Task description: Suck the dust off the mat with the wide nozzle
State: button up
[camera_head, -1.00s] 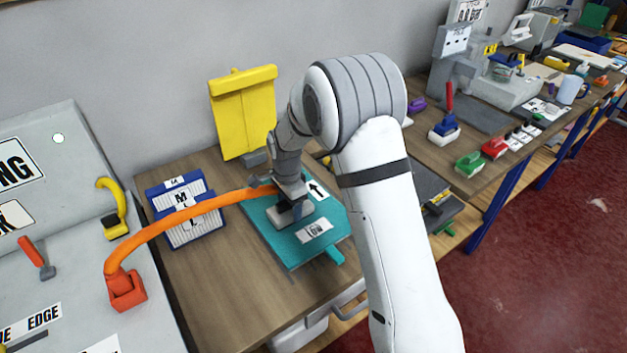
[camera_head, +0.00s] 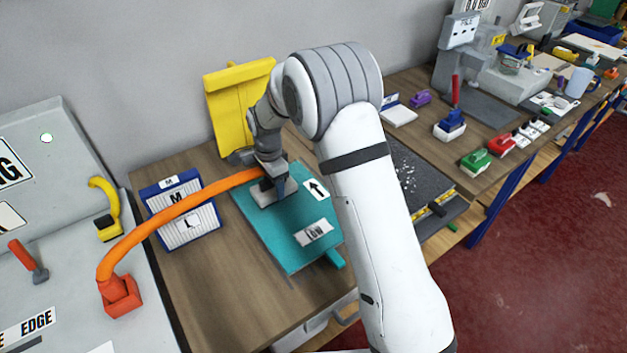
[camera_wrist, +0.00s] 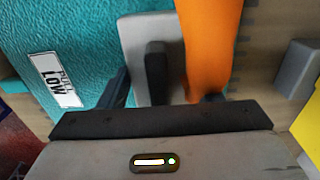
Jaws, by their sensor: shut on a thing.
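My gripper (camera_head: 268,168) is shut on a grey wide nozzle (camera_head: 277,193), by its dark upright grip (camera_wrist: 155,60). An orange hose (camera_head: 180,207) runs from the nozzle to an orange block on the left. The nozzle is over the far end of a teal slab (camera_head: 285,248); I cannot tell if it touches. The slab bears a "LOW" label and an arrow label. A dark mat (camera_head: 425,180) with white specks like dust lies to the right, partly hidden by my arm. The slab (camera_wrist: 95,30) also shows in the wrist view.
A blue rack marked M and L (camera_head: 182,212) stands left of the slab. A yellow board (camera_head: 240,100) stands behind, by the wall. Red and green tools (camera_head: 476,160) and a blue one (camera_head: 450,125) stand on the right bench. Bare wood lies in front of the rack.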

jog(key=r, duration=0.2)
jog(key=shift+s+d+r+p, duration=0.1)
jog(key=shift+s+r+p, duration=0.1)
jog(key=shift+r+p, duration=0.15)
jog(key=shift+w+r+p, duration=0.25)
jog(key=shift+r+p, duration=0.2)
jog(key=shift+r, duration=0.1)
jog(key=shift+s+r+p, duration=0.15)
jog(key=shift+r+p, duration=0.5)
jog(key=shift+r, duration=0.8)
